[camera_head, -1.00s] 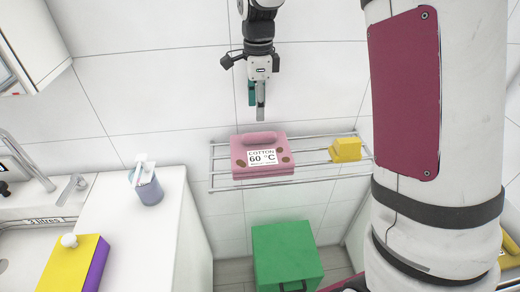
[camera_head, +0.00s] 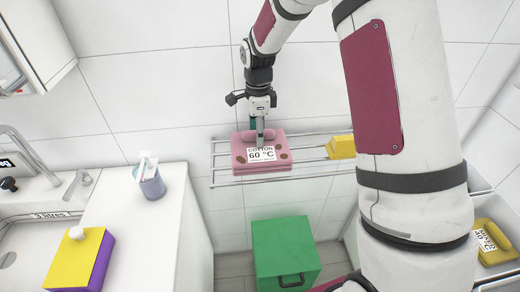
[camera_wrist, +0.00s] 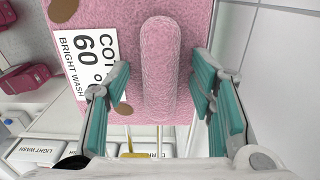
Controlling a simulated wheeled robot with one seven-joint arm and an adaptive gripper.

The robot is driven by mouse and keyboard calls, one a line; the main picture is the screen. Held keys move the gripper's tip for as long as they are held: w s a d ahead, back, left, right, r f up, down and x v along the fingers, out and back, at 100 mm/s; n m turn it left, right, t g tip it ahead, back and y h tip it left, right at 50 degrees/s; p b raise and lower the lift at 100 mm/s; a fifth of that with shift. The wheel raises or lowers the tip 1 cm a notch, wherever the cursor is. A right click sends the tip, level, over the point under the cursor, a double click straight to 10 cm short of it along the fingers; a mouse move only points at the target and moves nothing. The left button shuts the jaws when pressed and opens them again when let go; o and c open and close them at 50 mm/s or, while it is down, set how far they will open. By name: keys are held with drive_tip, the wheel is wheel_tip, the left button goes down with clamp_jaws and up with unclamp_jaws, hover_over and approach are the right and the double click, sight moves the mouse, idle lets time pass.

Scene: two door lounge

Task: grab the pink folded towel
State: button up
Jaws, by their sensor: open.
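The pink folded towel (camera_head: 275,164) lies on a wire wall rack, with a white "COTTON 60 °C" label on its front and a rounded roll along its top. My gripper (camera_head: 260,137) is directly above the towel with its fingers pointing down. In the wrist view, my gripper (camera_wrist: 161,112) is open, with its teal-padded fingers on either side of the pink roll of the towel (camera_wrist: 160,65). A gap shows between the roll and each finger. Whether the fingertips touch the towel below cannot be told.
The wire rack (camera_head: 312,157) also holds a yellow folded item (camera_head: 341,147) to the right. A green bin (camera_head: 285,250) stands below. A white counter (camera_head: 150,235) with a bluish cup (camera_head: 152,186) and a yellow-purple box (camera_head: 80,259) is at left. The tiled wall is close behind.

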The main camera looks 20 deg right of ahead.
clamp_jaws()
